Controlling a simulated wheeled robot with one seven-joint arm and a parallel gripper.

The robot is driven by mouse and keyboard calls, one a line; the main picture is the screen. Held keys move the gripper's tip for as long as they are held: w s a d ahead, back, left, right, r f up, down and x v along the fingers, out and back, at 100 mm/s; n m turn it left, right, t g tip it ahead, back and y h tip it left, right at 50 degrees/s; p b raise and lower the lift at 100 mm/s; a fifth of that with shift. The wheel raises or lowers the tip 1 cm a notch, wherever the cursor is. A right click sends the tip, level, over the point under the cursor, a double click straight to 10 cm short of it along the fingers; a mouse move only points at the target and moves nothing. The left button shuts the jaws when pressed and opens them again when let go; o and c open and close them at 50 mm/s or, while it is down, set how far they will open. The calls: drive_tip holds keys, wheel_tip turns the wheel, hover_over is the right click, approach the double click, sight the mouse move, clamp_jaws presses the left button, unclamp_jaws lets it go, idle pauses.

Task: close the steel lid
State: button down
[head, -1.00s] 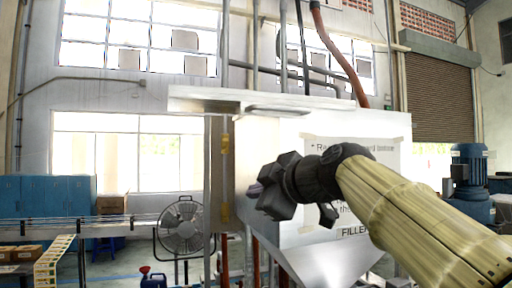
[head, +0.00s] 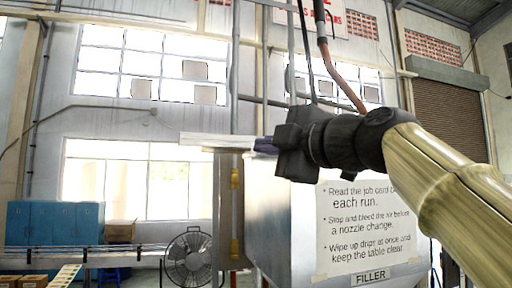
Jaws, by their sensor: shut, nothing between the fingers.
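The pale steel lid (head: 208,140) lies nearly level at the top of the filler box (head: 268,205). I see it almost edge-on, and its left end overhangs the box. My gripper hides its right part. My gripper (head: 262,146) is shut and empty, pointing left, at about the height of the lid's edge. Its purplish tips overlap the lid in the picture; I cannot tell if they touch it. Whether a gap stays between lid and box is unclear.
A grey upright panel with yellow fittings (head: 235,180) stands on the box's left side. A sign sheet (head: 365,225) covers its front. Pipes (head: 330,65) rise behind. A fan (head: 188,257) and blue lockers (head: 52,224) stand at the left.

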drive_tip(key=p, duration=0.4)
approach(226, 145)
drive_tip(key=x, duration=0.4)
drive_tip(key=shift+w+a, duration=0.15)
drive_tip(key=shift+w, duration=0.05)
drive_tip(key=d, duration=0.1)
drive_tip(key=d+f, duration=0.1)
drive_tip(key=w+d+p, duration=0.1)
drive_tip(key=d, duration=0.1)
drive_tip(key=shift+f, duration=0.25)
